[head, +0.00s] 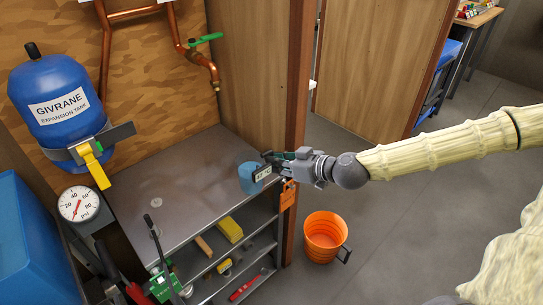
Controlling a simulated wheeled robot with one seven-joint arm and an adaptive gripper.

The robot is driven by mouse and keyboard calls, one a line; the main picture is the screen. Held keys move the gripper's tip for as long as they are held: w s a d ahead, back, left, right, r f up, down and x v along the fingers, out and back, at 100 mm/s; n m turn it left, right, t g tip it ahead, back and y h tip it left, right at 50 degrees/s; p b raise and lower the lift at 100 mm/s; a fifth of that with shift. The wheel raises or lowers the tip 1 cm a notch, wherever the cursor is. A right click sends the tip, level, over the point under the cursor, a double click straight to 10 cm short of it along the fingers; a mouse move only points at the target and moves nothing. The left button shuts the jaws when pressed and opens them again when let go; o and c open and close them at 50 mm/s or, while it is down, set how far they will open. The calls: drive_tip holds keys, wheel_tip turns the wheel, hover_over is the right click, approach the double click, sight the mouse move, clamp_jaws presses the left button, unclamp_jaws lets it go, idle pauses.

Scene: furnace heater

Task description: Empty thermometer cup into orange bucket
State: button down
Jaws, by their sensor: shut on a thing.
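A blue cup (249,182) is at the right end of the grey shelf top, beside the wooden panel. A small white label or display with dark marks (262,173) shows at its right side. My gripper (271,162) reaches in from the right and is shut on the cup at its right side. I cannot tell whether the cup touches the shelf top or is held just above it. Its contents are hidden. The orange bucket (324,238) stands upright on the floor to the lower right, apart from my gripper, with its dark handle down on its right side.
The grey shelf unit (170,205) holds a yellow sponge (229,229) and tools on lower shelves. A wooden door edge (297,110) stands just behind my gripper. An orange padlock-like tag (288,195) hangs below it. A blue expansion tank (55,95) is at left. Floor around the bucket is clear.

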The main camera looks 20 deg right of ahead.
sight(271, 151)
drive_tip(key=shift+s+r, duration=0.2)
drive_tip(key=shift+s, duration=0.2)
drive_tip(key=shift+r+p, duration=0.1)
drive_tip(key=shift+p, duration=0.2)
drive_tip(key=shift+r, duration=0.1)
drive_tip(key=shift+r+p, duration=0.65)
drive_tip(key=shift+p, duration=0.15)
wheel_tip(271, 151, up, 3)
drive_tip(key=p, duration=0.3)
drive_tip(key=shift+s+f, duration=0.1)
idle(1.1)
